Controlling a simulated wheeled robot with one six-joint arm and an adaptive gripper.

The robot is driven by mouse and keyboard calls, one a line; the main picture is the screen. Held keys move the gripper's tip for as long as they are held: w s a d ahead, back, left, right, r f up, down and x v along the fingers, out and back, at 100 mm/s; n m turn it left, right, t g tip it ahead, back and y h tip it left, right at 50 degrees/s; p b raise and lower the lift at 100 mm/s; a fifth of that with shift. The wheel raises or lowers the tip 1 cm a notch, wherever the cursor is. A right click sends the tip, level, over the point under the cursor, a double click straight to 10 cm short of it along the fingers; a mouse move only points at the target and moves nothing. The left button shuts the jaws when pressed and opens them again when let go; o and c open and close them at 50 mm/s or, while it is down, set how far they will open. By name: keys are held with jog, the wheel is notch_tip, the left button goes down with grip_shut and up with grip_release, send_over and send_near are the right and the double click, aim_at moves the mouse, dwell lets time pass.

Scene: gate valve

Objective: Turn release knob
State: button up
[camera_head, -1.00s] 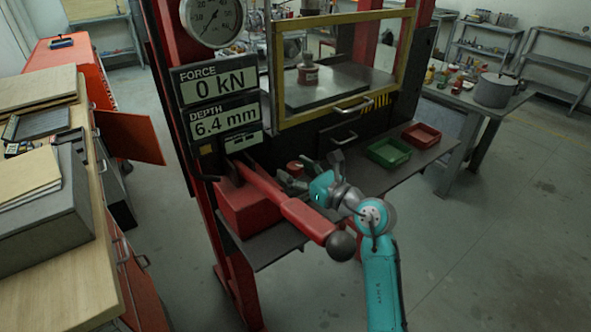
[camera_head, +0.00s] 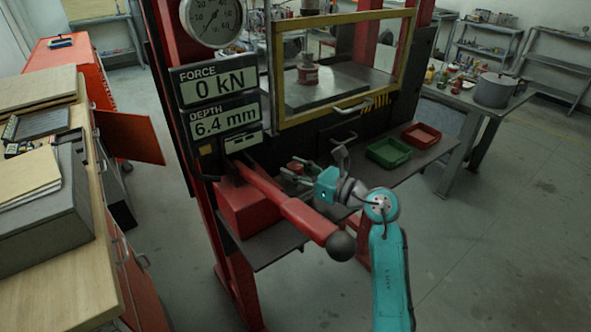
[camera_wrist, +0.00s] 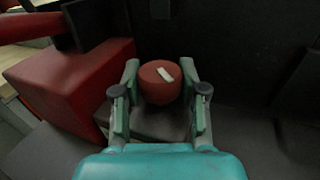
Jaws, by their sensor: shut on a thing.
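The release knob (camera_wrist: 160,82) is a round red knob with a pale mark on its face, seen in the wrist view between the two fingers of my gripper (camera_wrist: 161,85). The fingers are shut on it, one on each side. In the head view the knob (camera_head: 296,166) shows small, beside the red pump block, at the tips of my gripper (camera_head: 297,174). The pale mark is tilted in the wrist view.
The red pump block (camera_wrist: 60,85) and its long lever (camera_head: 290,205) with a dark ball end (camera_head: 341,246) stand close to the left of my arm. Displays (camera_head: 220,90) read 0 kN and 6.4 mm. Green (camera_head: 388,153) and red (camera_head: 421,136) trays sit right on the shelf.

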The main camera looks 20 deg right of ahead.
jog(key=n+g+y, duration=0.4)
jog(key=g, duration=0.1)
jog(key=shift+w+d+y, duration=0.1)
jog(key=shift+y, duration=0.2)
jog(key=shift+n+g+y, duration=0.55)
jog(key=shift+n+g, duration=0.55)
jog(key=shift+g, duration=0.4)
jog(key=shift+n+g+y, duration=0.55)
jog(key=shift+n+g, duration=0.55)
jog(key=shift+g, duration=0.7)
jog(key=o, duration=1.2)
jog(key=shift+c, duration=0.2)
jog(key=d, duration=0.4)
jog(key=s+d, duration=0.1)
jog(key=d, duration=0.6)
jog(key=shift+s+d, duration=0.35)
jog(key=shift+s, duration=0.05)
